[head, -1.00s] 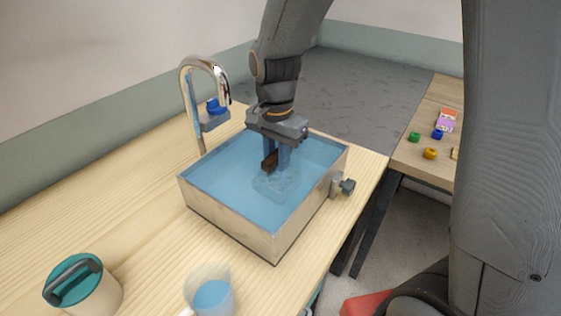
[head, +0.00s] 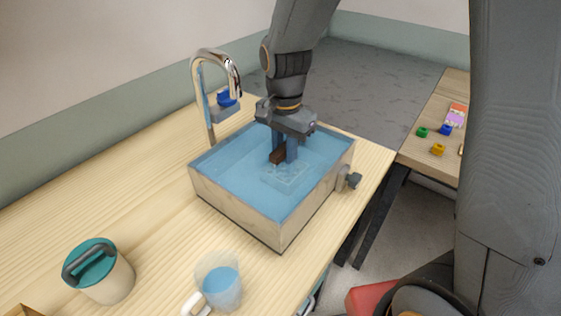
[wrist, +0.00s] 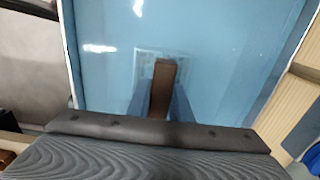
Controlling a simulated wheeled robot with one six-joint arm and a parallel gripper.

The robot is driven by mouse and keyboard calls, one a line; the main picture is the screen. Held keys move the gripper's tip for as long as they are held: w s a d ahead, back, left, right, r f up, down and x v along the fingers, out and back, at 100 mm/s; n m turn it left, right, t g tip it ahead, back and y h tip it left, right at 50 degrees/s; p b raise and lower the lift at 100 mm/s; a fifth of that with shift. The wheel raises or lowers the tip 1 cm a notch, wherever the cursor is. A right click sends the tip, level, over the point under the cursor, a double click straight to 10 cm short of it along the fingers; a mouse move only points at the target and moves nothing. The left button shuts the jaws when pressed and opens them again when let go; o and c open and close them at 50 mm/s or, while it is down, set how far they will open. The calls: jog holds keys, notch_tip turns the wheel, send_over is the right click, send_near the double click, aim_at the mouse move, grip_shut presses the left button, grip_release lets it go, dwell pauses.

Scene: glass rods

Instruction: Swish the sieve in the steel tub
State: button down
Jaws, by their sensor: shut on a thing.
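The steel tub (head: 238,215) stands on the wooden table and is filled with blue water. The sieve (head: 287,178) is under the water near the tub's middle, showing as a faint pale square; it also shows in the wrist view (wrist: 147,56). Its brown handle (wrist: 162,88) rises between my fingers. My gripper (head: 284,156) points down into the tub and is shut on that handle. The fingertips and the sieve's lower part are blurred by the water.
A chrome faucet (head: 206,100) stands behind the tub at left. A tap knob (head: 353,181) sticks out on the tub's right side. A teal-lidded canister (head: 105,278) and a clear cup of blue liquid (head: 222,285) stand in front. Small coloured blocks (head: 438,149) lie on a second table.

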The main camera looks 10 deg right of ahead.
jog(key=shift+w+d, duration=0.85)
notch_tip(320, 180, up, 11)
jog(key=p, duration=0.9)
jog(key=shift+p, duration=0.4)
jog(key=shift+r, duration=0.15)
notch_tip(320, 180, up, 5)
jog(key=p, duration=0.4)
